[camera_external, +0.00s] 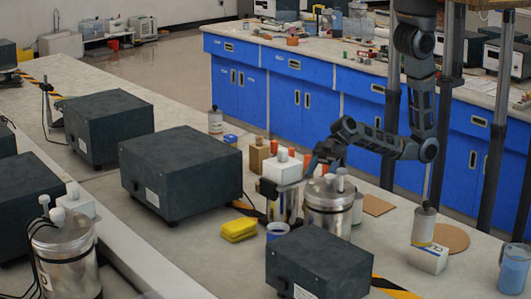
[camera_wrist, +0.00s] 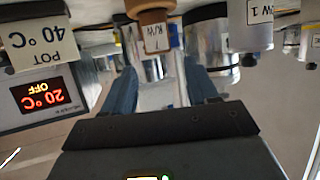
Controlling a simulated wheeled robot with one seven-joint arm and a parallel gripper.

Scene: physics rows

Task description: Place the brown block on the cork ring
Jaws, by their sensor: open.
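The brown block (camera_external: 258,157) stands upright on the bench right of the large dark box, with a small knob on top. In the wrist view a brown block (camera_wrist: 153,32) with a white label appears upside down at the top centre, beyond my fingers. My gripper (camera_external: 316,162) is above the bench behind the steel vessels, to the right of the brown block and apart from it. Its two fingers (camera_wrist: 160,78) are spread, with nothing held between them. A flat round cork piece (camera_external: 452,238), likely the cork ring, lies at the right; I cannot make out a hole.
Steel vessels (camera_external: 328,207) and a white block (camera_external: 282,168) crowd the bench near my gripper. Orange-capped items (camera_external: 307,159) stand behind. A square cork mat (camera_external: 377,205) lies to the right. A white box (camera_external: 428,258) with a bottle stands left of the round cork.

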